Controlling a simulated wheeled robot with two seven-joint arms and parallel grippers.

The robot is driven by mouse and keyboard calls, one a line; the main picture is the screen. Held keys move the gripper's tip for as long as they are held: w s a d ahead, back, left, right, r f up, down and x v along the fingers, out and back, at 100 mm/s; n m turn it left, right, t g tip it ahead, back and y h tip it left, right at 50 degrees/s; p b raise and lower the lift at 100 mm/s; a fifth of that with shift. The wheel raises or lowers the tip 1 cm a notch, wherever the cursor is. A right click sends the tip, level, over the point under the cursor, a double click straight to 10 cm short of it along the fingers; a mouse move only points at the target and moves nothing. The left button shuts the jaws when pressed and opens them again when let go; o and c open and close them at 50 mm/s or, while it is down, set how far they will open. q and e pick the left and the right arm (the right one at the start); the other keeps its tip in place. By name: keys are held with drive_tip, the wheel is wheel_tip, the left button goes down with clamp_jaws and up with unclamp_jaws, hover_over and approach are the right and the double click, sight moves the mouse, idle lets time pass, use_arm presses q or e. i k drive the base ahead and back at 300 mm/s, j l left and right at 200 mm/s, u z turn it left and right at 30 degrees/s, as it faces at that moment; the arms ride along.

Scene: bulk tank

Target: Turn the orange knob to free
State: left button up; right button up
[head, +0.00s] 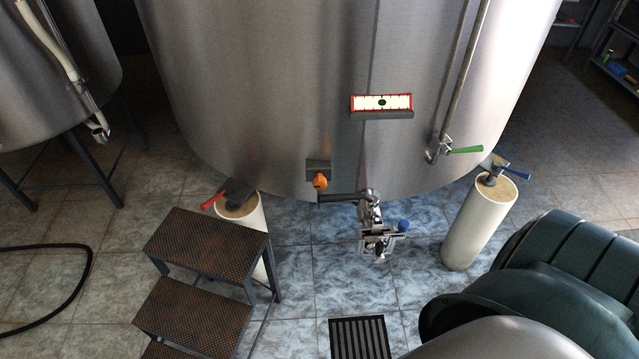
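The orange knob (320,182) is small and sits low on the front of the big steel tank (260,90), just under a dark grey plate (318,165). The picture is too coarse to tell which way the knob points or what is marked on the plate. Nothing touches the knob. Neither of my grippers shows in the head view.
A metal outlet valve (372,225) with a blue knob (404,226) juts out right of the orange knob. Brown steps (207,245) stand front left, near a red lever (212,200). A level gauge (382,103) and green lever (465,150) are higher right.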

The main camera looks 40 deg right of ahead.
sight(320, 182)
drive_tip(key=l+z, duration=0.1)
drive_tip(key=z, duration=0.25)
drive_tip(key=i+l+z, duration=0.1)
drive_tip(key=z, duration=0.25)
drive_tip(key=i+z, duration=0.1)
drive_tip(key=z, duration=0.25)
